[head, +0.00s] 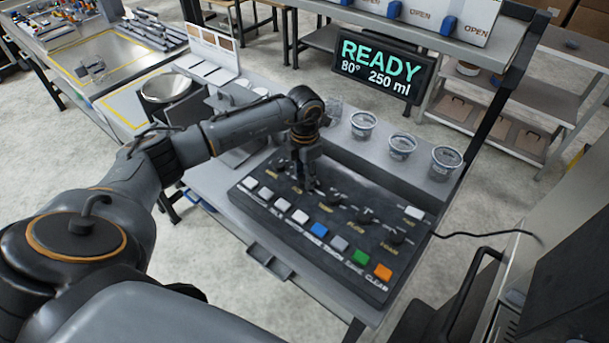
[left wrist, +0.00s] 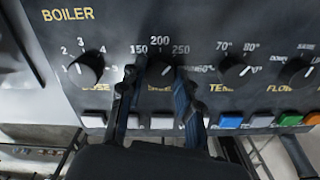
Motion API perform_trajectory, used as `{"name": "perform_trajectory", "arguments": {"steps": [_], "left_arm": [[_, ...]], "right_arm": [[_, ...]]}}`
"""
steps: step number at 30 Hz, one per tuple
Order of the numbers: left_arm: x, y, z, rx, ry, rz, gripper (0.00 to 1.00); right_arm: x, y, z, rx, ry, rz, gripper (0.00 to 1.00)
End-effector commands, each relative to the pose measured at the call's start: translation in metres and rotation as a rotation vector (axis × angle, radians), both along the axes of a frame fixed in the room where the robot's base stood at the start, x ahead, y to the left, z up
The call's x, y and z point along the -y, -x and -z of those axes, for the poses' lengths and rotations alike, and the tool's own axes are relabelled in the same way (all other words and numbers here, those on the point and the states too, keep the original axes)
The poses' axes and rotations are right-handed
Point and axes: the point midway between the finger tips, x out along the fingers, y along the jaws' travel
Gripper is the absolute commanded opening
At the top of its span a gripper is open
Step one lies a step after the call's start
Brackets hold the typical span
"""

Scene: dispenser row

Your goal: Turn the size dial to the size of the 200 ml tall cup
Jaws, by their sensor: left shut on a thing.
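My left gripper (head: 304,183) is over the dark control panel in the head view. In the left wrist view its two fingers (left wrist: 157,82) are shut on the size dial (left wrist: 160,68), one on each side. The dial has marks 150, 200 and 250 around it; its pointer is hard to read. The display (head: 381,70) reads READY, 80° and 250 ml. Several cups stand behind the panel, including a left cup (head: 363,124), a middle cup (head: 402,146) and a right cup (head: 445,162). I cannot tell which is the 200 ml tall cup. My right gripper is not in view.
A dose dial (left wrist: 86,68) is left of the size dial and a temperature dial (left wrist: 234,70) is right of it. A row of buttons runs along the panel's front, with a blue button (head: 319,229), green button (head: 360,257) and orange button (head: 382,271).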

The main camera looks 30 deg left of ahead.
Motion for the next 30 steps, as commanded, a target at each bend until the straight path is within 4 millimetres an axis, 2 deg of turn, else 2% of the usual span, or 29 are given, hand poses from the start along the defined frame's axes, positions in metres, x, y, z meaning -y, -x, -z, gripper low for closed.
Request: {"name": "perform_trajectory", "arguments": {"steps": [18, 30], "left_arm": [[0.0, 0.0, 0.001, 0.002, 0.001, -0.488, 0.02], [0.0, 0.0, 0.0, 0.002, 0.0, -0.661, 0.02]], "right_arm": [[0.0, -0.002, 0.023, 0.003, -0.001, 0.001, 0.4], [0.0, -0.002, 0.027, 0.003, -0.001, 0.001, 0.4]]}}
